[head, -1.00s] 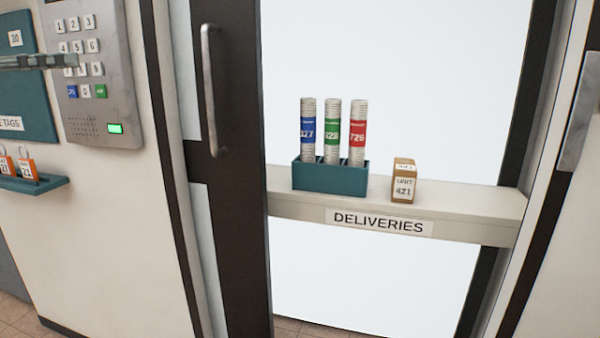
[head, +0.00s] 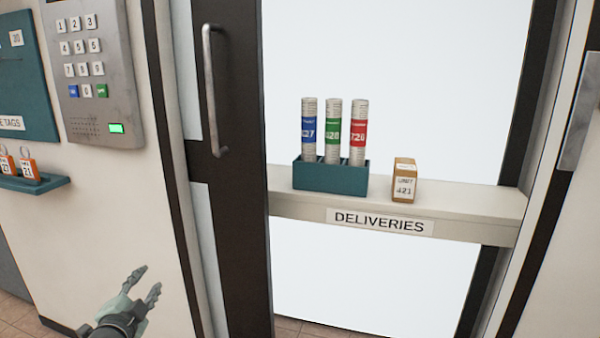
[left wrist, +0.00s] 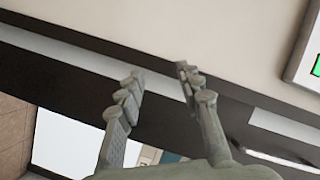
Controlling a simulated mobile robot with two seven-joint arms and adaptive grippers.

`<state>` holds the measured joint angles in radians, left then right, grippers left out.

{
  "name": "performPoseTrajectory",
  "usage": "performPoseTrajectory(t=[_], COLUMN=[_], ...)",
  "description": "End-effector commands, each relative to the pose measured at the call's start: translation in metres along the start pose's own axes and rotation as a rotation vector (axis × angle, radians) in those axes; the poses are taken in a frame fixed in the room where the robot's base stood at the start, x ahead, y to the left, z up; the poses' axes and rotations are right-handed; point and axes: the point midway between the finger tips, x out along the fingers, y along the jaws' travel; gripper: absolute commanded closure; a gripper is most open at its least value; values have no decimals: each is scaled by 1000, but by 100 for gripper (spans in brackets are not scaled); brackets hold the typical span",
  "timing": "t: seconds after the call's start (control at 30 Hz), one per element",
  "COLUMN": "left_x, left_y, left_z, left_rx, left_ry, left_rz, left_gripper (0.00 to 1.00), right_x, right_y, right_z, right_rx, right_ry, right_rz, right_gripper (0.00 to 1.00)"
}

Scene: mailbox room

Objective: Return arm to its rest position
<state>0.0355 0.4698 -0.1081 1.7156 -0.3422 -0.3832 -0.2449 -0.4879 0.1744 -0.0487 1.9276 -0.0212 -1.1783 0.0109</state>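My left gripper (head: 146,284) is low at the left in the head view, in front of the white wall below the keypad. Its two fingers are apart with nothing between them. In the left wrist view the open fingers (left wrist: 158,82) also show with a clear gap, and wall and dark door frame behind them. My right gripper is not in view.
A keypad (head: 93,72) with a lit green light is on the wall. Right of it is a dark door edge with a handle (head: 214,90). The deliveries shelf (head: 450,217) bears a teal holder (head: 330,178) with three rolls and a small box (head: 404,181).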

Motion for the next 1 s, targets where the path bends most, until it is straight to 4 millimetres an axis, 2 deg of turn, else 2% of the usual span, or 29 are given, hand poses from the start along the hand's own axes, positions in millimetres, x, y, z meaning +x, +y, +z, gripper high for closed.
performPoseTrajectory(t=[0.03,0.17,0.2,0.27,0.3,0.4,0.5,0.6,0.7,0.8,0.93,1.0], left_x=[-16,-64,-82,-111,-132,-186,-237,-277,-301,-311,-312,-312], left_y=[34,112,134,168,189,235,271,294,306,311,311,311], left_z=[17,59,69,84,93,109,118,121,122,122,122,123], left_rx=[-72,-242,-290,-358,-401,-498,-573,-625,-654,-666,-667,-666], left_ry=[-71,-270,-331,-424,-488,-642,-776,-877,-939,-966,-969,-969], left_rz=[61,209,253,319,361,463,548,610,646,662,664,663], left_gripper=[64,64,64,64,64,64,64,64,64,64,64,64], right_x=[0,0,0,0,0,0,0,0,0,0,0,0], right_y=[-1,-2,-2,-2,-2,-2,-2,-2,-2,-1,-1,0], right_z=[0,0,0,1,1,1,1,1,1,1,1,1], right_rx=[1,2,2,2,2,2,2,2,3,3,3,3], right_ry=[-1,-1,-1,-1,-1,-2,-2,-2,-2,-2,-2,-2], right_rz=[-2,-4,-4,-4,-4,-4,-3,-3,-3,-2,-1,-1], right_gripper=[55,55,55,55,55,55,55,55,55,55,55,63])
